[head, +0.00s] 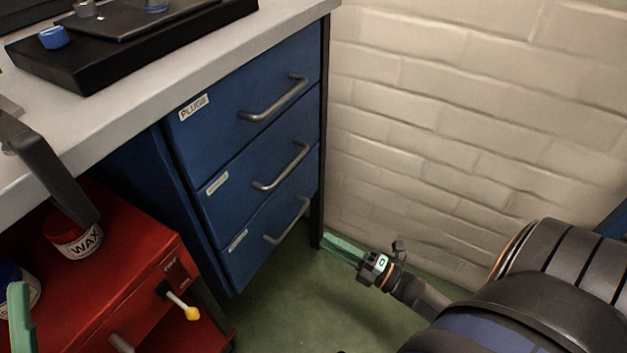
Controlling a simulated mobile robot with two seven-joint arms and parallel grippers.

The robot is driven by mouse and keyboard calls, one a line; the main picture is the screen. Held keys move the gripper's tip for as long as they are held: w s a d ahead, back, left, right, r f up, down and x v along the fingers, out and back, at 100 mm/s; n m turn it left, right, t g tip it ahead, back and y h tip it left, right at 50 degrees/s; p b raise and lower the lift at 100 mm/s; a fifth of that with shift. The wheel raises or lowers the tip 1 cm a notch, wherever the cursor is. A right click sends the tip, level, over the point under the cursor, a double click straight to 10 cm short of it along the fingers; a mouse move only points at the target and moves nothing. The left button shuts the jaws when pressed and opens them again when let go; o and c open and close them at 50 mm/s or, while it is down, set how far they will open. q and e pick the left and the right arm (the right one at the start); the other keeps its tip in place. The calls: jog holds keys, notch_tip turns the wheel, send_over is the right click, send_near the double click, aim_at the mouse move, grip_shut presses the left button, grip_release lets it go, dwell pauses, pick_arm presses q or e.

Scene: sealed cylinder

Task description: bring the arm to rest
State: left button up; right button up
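My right arm comes in from the lower right. Its gripper (342,248) hangs low over the green floor, by the front post of the blue drawer unit and the brick wall. Its greenish fingers show small and nearly edge-on; I cannot tell if they are apart, and no held object shows. An upright green piece (20,315) at the lower left edge looks like a finger of my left gripper. The rest of that gripper is out of frame, so its opening cannot be judged.
A blue drawer unit (212,150) with grey handles stands under a pale worktop (135,95). A black slab (85,80) with a blue cap (53,38) lies on top. A red cabinet (120,285) with a wax tin (75,240) and yellow-tipped screwdriver (185,305) is lower left. Floor between is clear.

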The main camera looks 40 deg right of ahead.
jog(key=shift+v, duration=0.8)
